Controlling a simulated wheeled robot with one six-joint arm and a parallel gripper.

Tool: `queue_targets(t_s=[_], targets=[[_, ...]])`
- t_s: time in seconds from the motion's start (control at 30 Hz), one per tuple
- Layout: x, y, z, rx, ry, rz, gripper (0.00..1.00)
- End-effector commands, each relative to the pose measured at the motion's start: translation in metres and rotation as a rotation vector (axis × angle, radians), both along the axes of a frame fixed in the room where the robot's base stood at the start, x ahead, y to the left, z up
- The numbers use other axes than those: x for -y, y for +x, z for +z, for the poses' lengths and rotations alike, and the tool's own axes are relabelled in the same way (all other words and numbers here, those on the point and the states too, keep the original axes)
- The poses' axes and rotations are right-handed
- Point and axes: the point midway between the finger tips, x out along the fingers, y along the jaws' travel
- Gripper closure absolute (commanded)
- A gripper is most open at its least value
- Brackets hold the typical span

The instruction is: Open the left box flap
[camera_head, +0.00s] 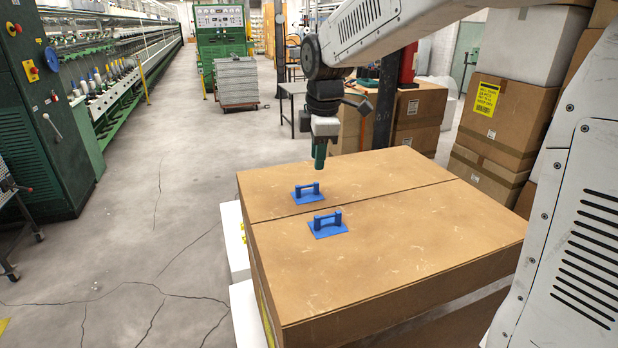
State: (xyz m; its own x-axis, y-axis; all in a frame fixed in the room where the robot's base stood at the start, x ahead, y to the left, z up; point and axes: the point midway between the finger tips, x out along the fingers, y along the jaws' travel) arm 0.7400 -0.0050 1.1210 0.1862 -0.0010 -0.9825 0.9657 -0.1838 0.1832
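A large brown cardboard box (262,270) stands in front of me with its two top flaps closed. A seam runs across the top and parts a far flap (385,172) from a near flap (420,240). Each flap bears a blue handle on a blue plate: the far handle (307,193) and the near handle (328,224), both near the box's left edge. My gripper (320,162) points down above the far flap, behind and a little right of the far handle, apart from both handles. Its fingers are too small and merged to tell whether they are open.
Stacked cardboard boxes (500,125) stand at the right, and more boxes (418,110) behind the large box. White blocks (240,255) show at its lower left. Green machines (45,110) line the left. The cracked grey floor (150,220) left of the box is open.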

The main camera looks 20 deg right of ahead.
Motion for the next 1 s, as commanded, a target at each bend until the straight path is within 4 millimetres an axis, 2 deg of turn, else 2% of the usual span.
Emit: queue_targets(t_s=[0.03,0.1,0.2,0.33,0.7,1.0], targets=[[-0.001,0.015,-0.006,0.0,-0.01,0.055,0.71],[-0.002,0.029,-0.011,0.004,-0.022,0.117,0.71],[-0.003,0.04,-0.017,0.007,-0.032,0.166,0.71],[-0.002,0.045,-0.029,0.008,-0.035,0.181,0.71],[-0.001,0.055,-0.083,0.006,-0.035,0.177,0.71],[-0.002,0.057,-0.093,0.009,-0.034,0.177,0.71]])
